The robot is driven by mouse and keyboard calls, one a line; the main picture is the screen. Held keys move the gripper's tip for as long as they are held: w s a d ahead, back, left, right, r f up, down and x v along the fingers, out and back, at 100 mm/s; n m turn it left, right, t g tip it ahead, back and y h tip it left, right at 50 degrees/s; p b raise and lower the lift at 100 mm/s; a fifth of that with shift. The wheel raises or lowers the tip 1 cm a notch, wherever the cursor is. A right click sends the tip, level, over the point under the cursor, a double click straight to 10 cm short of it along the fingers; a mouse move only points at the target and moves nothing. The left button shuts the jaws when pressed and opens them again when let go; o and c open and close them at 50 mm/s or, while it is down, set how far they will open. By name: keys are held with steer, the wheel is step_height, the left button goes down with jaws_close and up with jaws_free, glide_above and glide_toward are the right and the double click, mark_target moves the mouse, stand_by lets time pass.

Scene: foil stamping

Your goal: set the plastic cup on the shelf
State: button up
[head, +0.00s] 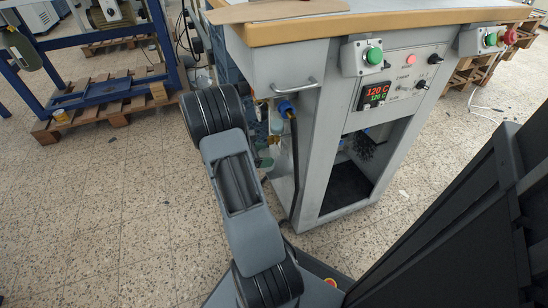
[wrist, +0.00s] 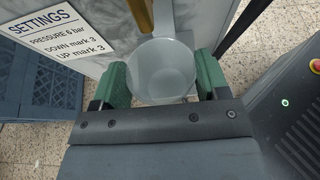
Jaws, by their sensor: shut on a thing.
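The plastic cup (wrist: 162,88) is pale and translucent, and in the wrist view I look down into its open top. My gripper (wrist: 162,72) has green fingers on the left and right sides of the cup and is shut on it. The cup appears empty. In the head view my arm hides most of the gripper and cup; only small green parts show beside the machine's left side. I cannot make out for certain which surface is the shelf, or whether the cup touches anything below.
The grey stamping machine (head: 310,85) stands close ahead, with an open lower compartment (head: 347,188). A settings sign (wrist: 72,38) and blue-grey slatted crates (wrist: 35,85) are left in the wrist view. A dark bar (wrist: 243,25) slants at upper right. Tiled floor (head: 110,220) is clear at left.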

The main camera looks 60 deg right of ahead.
mark_target(274, 156)
steer(key=b+x, duration=0.1)
steer(key=x, duration=0.1)
steer(key=b+x, duration=0.1)
steer(key=x, duration=0.1)
steer(key=shift+s+d+r, duration=0.15)
steer(key=shift+s, duration=0.05)
steer(key=shift+w, duration=0.1)
steer(key=shift+f+b, duration=0.3)
steer(key=shift+f, duration=0.05)
steer(key=o, duration=1)
steer(key=shift+r, duration=0.1)
